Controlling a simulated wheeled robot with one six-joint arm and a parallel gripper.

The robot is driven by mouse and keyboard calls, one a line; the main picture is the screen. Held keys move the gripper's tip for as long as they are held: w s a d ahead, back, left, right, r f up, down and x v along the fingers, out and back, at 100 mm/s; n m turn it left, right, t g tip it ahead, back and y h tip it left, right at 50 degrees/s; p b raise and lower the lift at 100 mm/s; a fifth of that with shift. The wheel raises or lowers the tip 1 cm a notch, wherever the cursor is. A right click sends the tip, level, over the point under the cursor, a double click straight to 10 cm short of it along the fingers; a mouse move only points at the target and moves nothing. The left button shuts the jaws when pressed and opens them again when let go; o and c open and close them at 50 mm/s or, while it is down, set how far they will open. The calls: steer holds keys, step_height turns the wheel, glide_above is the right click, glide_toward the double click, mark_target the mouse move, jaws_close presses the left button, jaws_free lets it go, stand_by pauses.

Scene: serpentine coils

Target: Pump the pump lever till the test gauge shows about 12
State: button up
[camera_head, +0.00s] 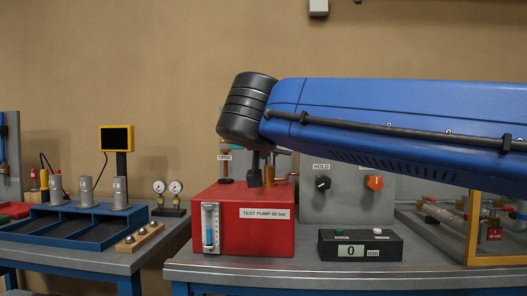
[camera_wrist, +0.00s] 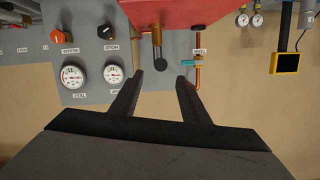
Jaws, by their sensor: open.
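The red test pump (camera_head: 243,218) stands on the bench, and its edge shows at the top of the wrist view (camera_wrist: 175,14). The pump lever (camera_wrist: 157,40) appears as a brass rod with a dark grip, just beyond my gripper (camera_wrist: 160,77). My jaws are apart, with nothing clearly between them. In the head view my gripper (camera_head: 262,180) is just above the pump top and hides most of the lever. Two dial gauges, a larger one (camera_wrist: 73,76) and a smaller one (camera_wrist: 113,74), sit on the grey panel. Their labels and needles are too small to read surely.
The grey panel (camera_head: 336,205) behind has a black knob (camera_head: 322,183) and an orange knob (camera_head: 375,183). A black display box (camera_head: 360,246) reading 0 stands right of the pump. A blue tray (camera_head: 70,228) and small gauges (camera_head: 168,187) are at left.

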steer(key=shift+v, duration=1.7)
stand_by(0.6)
steer(key=w+f+n+t, duration=0.1)
steer(key=w, duration=0.5)
steer(key=w+f+n, duration=0.1)
steer(key=w, duration=0.6)
steer(key=w+f+n+t, duration=0.1)
steer(key=w+n, duration=0.1)
steer(key=w, duration=0.5)
steer(key=shift+f+t+h, duration=0.25)
steer(key=shift+t+h, duration=0.05)
steer(key=shift+h, duration=0.1)
